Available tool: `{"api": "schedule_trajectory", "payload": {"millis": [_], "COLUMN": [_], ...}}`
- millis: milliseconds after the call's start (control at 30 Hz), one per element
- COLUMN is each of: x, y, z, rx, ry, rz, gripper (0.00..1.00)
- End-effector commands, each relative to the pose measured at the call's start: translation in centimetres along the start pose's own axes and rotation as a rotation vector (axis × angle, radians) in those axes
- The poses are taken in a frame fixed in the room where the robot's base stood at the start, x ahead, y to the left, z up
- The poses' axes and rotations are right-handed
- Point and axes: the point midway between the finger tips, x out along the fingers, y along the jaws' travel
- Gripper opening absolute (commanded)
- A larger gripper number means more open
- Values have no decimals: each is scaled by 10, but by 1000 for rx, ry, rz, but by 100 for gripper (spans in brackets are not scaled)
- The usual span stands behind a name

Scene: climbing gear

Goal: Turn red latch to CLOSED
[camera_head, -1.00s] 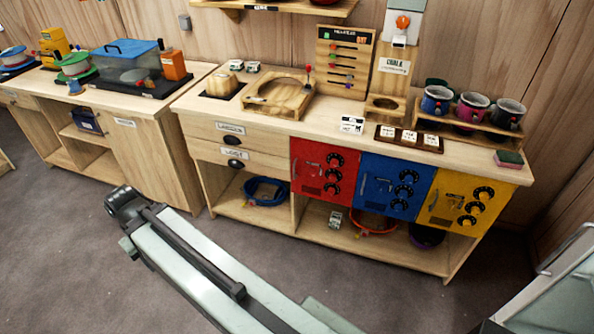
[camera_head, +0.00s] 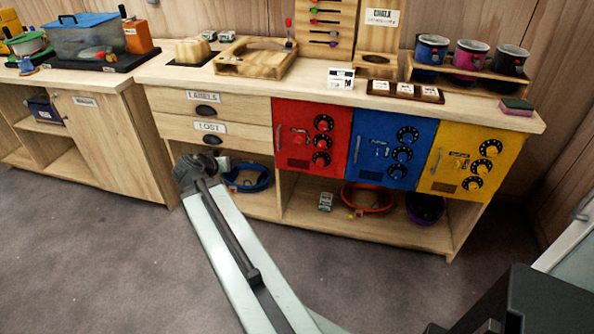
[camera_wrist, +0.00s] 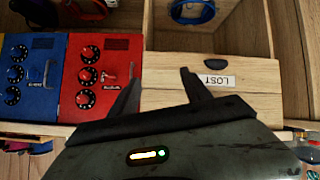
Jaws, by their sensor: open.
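The red door (camera_head: 310,156) is at the left of a row of coloured doors in the head view. It carries a small red latch (camera_head: 299,137), a label and a column of black dials. In the upside-down wrist view, the red door (camera_wrist: 70,112) is left of centre, with the latch (camera_wrist: 110,77) near its right side. The latch's label is too small to read. My gripper (camera_wrist: 160,82) is open and empty, its fingers in front of the drawer fronts beside the red door, apart from the latch. In the head view, my gripper end (camera_head: 196,166) is near the LOST drawer.
A blue door (camera_head: 391,150) and a yellow door (camera_head: 464,160) are right of the red one. The LOST drawer (camera_head: 245,138) is to its left. Open shelves below hold a blue coil (camera_head: 249,180) and an orange coil (camera_head: 369,199). The grey floor (camera_head: 120,270) in front is clear.

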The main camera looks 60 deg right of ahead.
Motion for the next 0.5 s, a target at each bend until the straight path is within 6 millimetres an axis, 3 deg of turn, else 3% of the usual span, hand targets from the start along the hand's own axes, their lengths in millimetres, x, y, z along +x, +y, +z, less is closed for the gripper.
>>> {"api": "schedule_trajectory", "payload": {"millis": [33,100,200,333,500], "x": [50,87,127,160,176], "y": [24,61,108,151,177], "z": [18,11,7,9,10], "rx": [66,144,217,257,266], "ry": [88,219,381,520,594], "rz": [47,91,120,117,97], "gripper": [56,56,56,56,56]}}
